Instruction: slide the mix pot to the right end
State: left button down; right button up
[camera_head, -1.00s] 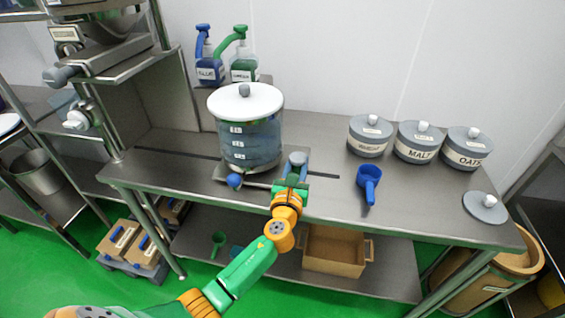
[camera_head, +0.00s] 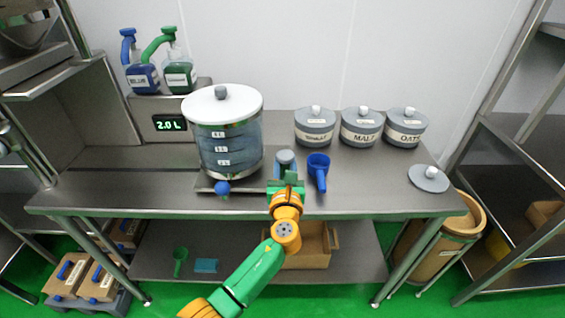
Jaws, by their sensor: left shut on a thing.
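The mix pot (camera_head: 232,150) is a large clear container with a white lid, a grey lid knob and a steel base band. It stands upright on a flat sliding plate (camera_head: 205,184) on the steel bench. A blue ball knob (camera_head: 222,188) sits at the pot's front. My left gripper (camera_head: 286,183) is at the plate's right side, shut on a grey-topped handle (camera_head: 285,157); the fingers partly hide the grip. My right gripper is not in view.
A blue scoop (camera_head: 319,168) lies close to the right of my left gripper. Several lidded canisters, including one marked MALT (camera_head: 361,128), stand behind. A loose grey lid (camera_head: 429,178) lies farther right. A 2.0 L display (camera_head: 170,125) is left of the pot.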

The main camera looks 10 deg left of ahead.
pick_arm(q)
jog(key=shift+d+f, duration=0.1)
jog(key=c, duration=0.9)
grip_release()
jog(key=o, duration=0.3)
jog(key=shift+d, duration=0.1)
jog(key=shift+w+d, duration=0.1)
jog(key=shift+w, duration=0.05)
jog(key=v, duration=0.7)
jog(key=shift+p, duration=0.4)
